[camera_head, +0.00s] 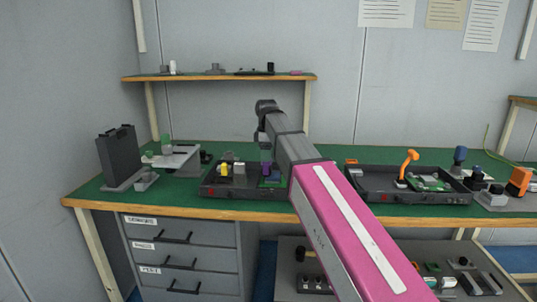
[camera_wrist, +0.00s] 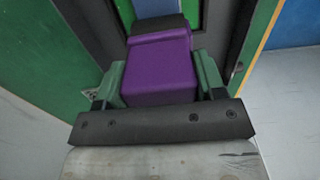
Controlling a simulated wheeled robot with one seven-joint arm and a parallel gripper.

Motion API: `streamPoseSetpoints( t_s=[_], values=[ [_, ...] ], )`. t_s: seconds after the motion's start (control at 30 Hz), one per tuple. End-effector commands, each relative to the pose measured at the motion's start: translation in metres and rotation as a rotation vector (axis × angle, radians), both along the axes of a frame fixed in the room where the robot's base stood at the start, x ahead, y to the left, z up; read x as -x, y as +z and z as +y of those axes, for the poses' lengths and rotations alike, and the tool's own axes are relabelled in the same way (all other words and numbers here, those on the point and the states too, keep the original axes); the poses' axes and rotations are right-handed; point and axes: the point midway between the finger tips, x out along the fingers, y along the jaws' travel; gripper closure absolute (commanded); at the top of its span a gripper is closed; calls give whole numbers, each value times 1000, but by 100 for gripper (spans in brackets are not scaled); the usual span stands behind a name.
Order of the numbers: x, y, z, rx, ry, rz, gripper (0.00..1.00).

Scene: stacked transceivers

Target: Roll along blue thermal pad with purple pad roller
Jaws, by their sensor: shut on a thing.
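The purple pad roller (camera_wrist: 160,68) is held between the green fingers of my gripper (camera_wrist: 160,85) in the wrist view. Its dark roller end (camera_wrist: 160,24) points away from the gripper. A narrow strip of blue (camera_wrist: 155,7), which looks like the thermal pad, shows just beyond the roller end; whether they touch cannot be told. In the head view my gripper (camera_head: 266,160) is over the left dark tray (camera_head: 240,191) on the bench, and the purple roller (camera_head: 265,168) shows as a small patch there. My arm hides the tray's right side.
The green bench (camera_head: 330,155) has a second dark tray (camera_head: 408,196) with an orange-handled tool (camera_head: 408,163) to the right. A dark case (camera_head: 117,157) stands at the left end. A shelf (camera_head: 220,78) with small items runs behind. Drawers (camera_head: 180,253) are below.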

Motion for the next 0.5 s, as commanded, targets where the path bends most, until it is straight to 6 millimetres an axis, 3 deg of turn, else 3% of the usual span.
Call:
streamPoseSetpoints(
  t_s=[0.23,0.5],
  values=[
    [-1,7,0,0,0,-1,89],
    [-1,34,0,0,0,-2,89]
  ],
)
